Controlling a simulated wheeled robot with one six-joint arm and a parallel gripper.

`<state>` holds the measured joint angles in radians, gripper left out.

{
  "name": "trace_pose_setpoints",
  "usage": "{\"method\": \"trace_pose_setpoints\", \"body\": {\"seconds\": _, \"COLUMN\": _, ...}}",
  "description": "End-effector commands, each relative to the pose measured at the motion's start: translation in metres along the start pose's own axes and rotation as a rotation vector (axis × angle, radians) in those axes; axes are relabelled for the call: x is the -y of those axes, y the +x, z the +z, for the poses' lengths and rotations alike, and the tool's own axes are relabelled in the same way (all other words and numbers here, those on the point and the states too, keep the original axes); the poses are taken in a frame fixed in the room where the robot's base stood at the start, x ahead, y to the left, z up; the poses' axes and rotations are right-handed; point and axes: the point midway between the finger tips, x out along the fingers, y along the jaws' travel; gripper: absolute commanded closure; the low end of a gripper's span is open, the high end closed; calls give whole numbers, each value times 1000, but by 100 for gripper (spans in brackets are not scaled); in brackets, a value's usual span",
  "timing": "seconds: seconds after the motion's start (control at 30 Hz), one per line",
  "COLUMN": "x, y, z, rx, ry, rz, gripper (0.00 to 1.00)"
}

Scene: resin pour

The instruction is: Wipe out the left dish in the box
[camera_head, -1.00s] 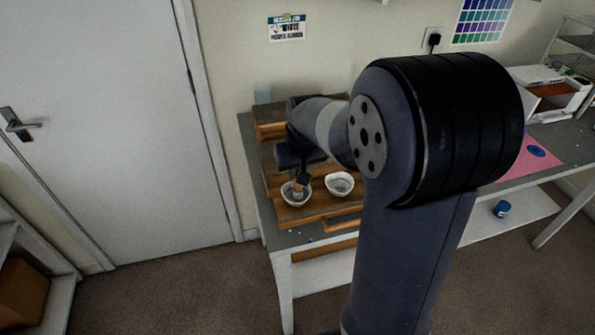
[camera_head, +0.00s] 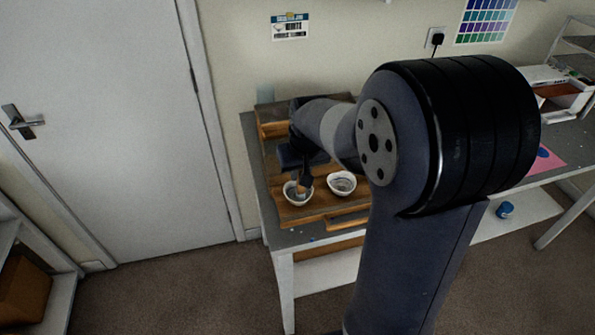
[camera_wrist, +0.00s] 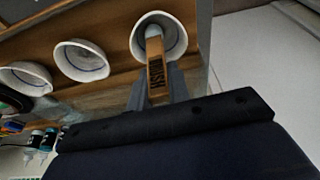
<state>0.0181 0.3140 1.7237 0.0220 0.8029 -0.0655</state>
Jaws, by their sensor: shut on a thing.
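The left dish (camera_head: 298,193), a small white bowl, sits in the wooden box (camera_head: 318,212) on the table. It also shows in the wrist view (camera_wrist: 179,38). My gripper (camera_wrist: 157,95) is shut on a wooden-handled tool (camera_wrist: 156,72) with dark lettering on its handle. The tool's pale end is down inside the left dish; whether it touches the bottom I cannot tell. In the head view the tool (camera_head: 299,187) is small, and my arm hides part of the box. A second white dish (camera_head: 342,183) stands just right of it. A third dish (camera_wrist: 24,78) shows in the wrist view.
The grey table (camera_head: 288,239) carries the box near its left end, by the door (camera_head: 110,120). A pink sheet (camera_head: 546,160) and a white open-fronted case (camera_head: 565,100) lie farther right. Small bottles (camera_wrist: 45,138) show at the wrist view's lower left. A blue-lidded jar (camera_head: 505,209) stands on the lower shelf.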

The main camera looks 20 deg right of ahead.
Motion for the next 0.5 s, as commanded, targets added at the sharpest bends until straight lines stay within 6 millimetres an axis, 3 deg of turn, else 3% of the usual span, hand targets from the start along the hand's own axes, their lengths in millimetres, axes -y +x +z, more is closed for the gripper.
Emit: {"method": "trace_pose_setpoints", "body": {"seconds": 0.5, "x": 6, "y": 3, "z": -10, "rx": 2, "ry": -1, "rz": 0, "gripper": 100}}
